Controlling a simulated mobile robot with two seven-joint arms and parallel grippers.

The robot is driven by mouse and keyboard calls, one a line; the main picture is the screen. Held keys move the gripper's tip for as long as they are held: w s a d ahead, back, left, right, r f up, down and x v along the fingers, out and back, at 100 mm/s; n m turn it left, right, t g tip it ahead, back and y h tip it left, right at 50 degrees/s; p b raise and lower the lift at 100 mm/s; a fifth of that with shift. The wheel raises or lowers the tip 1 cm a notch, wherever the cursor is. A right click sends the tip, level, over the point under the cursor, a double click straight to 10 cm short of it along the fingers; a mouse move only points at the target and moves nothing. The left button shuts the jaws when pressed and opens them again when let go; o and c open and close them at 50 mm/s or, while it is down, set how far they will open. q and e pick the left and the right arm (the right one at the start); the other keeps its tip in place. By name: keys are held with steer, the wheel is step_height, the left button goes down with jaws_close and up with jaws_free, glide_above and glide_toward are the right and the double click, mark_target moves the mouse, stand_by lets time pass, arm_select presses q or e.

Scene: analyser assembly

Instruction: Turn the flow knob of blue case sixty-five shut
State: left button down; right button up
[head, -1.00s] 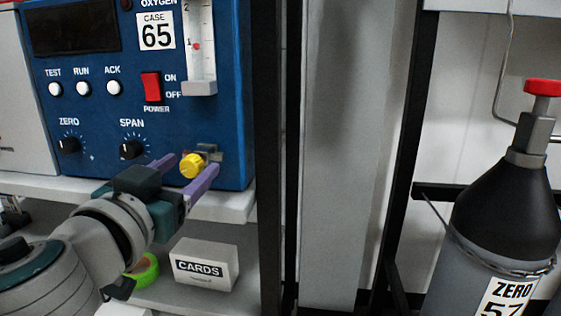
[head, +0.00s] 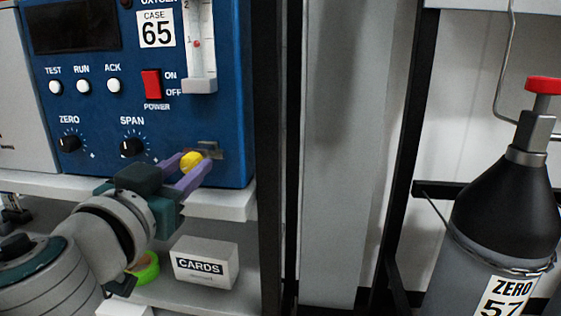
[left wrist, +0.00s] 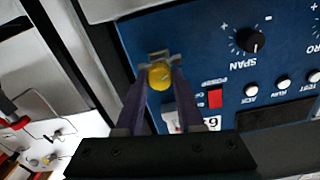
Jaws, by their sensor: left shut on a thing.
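The blue case sixty-five (head: 100,110) stands on a shelf at the left of the head view, its front facing me. Its yellow flow knob (head: 191,161) sits low on the right of the front, below the flow tube (head: 201,45). My left gripper (head: 193,163) is shut on the yellow knob, with a purple finger on either side of it. The left wrist view also shows the knob (left wrist: 160,75) between the fingertips, in front of a grey metal fitting (left wrist: 159,56). The fingers hide part of the knob's sides. My right gripper is not in view.
The ZERO knob (head: 69,144), SPAN knob (head: 132,146) and red power switch (head: 152,84) are close by on the case. A CARDS box (head: 205,263) and green tape roll (head: 146,267) lie on the shelf below. A black post (head: 268,120) stands right of the case; a gas cylinder (head: 503,215) is far right.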

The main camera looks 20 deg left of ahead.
arm_select(q)
steer(key=shift+m, duration=0.3)
steer(key=m, duration=0.4)
steer(key=shift+m, duration=0.4)
steer(key=m, duration=0.6)
steer(key=shift+d, duration=0.1)
steer(key=m+p, duration=0.1)
steer(key=m, duration=0.5)
steer(key=m+p, duration=0.1)
steer(key=m, duration=0.4)
steer(key=shift+m, duration=0.3)
steer(key=shift+f, duration=0.1)
steer(key=c, duration=0.5)
jaws_free()
